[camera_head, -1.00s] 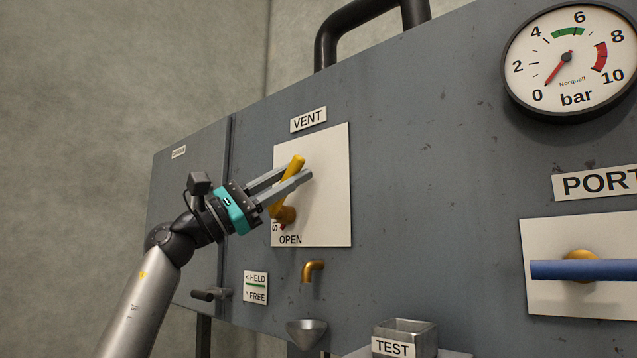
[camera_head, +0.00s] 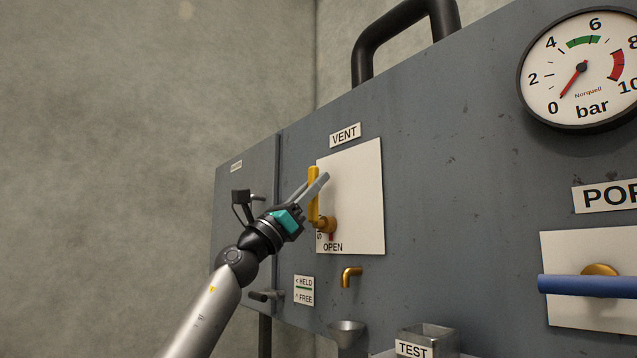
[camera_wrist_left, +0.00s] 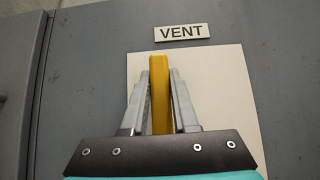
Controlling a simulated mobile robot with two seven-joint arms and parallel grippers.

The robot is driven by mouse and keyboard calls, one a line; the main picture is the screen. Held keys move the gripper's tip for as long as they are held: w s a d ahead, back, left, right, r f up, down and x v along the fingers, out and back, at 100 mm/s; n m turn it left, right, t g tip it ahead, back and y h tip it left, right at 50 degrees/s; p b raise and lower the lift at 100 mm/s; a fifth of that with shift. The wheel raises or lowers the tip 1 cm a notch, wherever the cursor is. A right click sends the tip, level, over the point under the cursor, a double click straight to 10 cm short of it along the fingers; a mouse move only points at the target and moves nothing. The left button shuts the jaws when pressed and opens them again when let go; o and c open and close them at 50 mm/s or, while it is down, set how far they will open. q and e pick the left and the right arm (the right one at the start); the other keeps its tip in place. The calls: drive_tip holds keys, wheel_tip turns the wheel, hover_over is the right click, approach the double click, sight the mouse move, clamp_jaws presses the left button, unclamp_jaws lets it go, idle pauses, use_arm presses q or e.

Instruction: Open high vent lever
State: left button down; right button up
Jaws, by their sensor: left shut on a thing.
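The yellow vent lever (camera_head: 313,192) stands nearly upright on its brass pivot (camera_head: 327,225), in front of a white plate (camera_head: 362,200) under the VENT label (camera_head: 345,135). The plate reads OPEN below the pivot; another marking beside it is mostly hidden. My left gripper (camera_head: 318,186) is shut on the lever's upper part. In the left wrist view the lever (camera_wrist_left: 160,92) runs between the two grey fingers (camera_wrist_left: 160,100), its tip showing beyond them. My right gripper is not in view.
A gauge (camera_head: 583,68) at the upper right reads near 0 bar. A blue handle (camera_head: 590,285) juts out at the right. A brass spout (camera_head: 351,275) sits above a funnel (camera_head: 346,330), with a TEST box (camera_head: 430,340) beside it. A black pipe (camera_head: 400,35) rises above the panel.

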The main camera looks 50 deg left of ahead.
use_arm(q)
drive_tip(key=shift+n+y, duration=0.3)
drive_tip(key=c, duration=0.7)
unclamp_jaws()
drive_tip(key=shift+a, duration=0.1)
drive_tip(key=shift+f, duration=0.1)
drive_tip(key=shift+b+v, duration=7.55)
drive_tip(key=shift+b, duration=1.75)
